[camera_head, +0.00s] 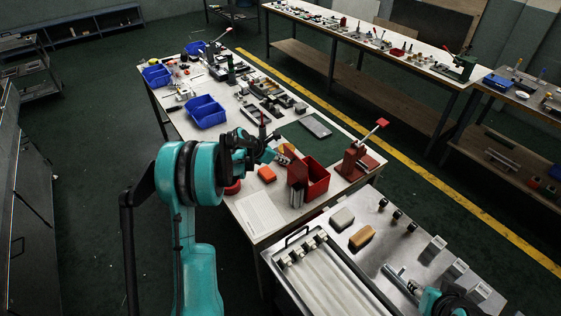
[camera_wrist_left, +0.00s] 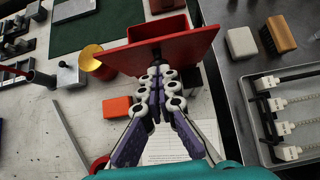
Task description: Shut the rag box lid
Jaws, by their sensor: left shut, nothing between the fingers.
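The rag box (camera_head: 319,184) is a red open-topped box on the white bench, and it also shows in the left wrist view (camera_wrist_left: 158,28). Its lid (camera_wrist_left: 190,44) is a flat red panel standing raised along the near side of the box, so the lid is open. My left gripper (camera_head: 283,156) is at the lid's side of the box. In the left wrist view its fingers (camera_wrist_left: 159,70) are together and empty, with the tips at the lid's outer face; I cannot tell if they touch. My right gripper (camera_head: 402,278) is at the lower right, small and partly hidden.
An orange block (camera_wrist_left: 117,107) and a yellow-topped red can (camera_wrist_left: 92,60) lie left of the box. A red lever press (camera_head: 354,160) stands to its right. The metal table (camera_head: 318,222) with a tray, sponge and brush is in front. A paper sheet (camera_head: 260,214) lies nearby.

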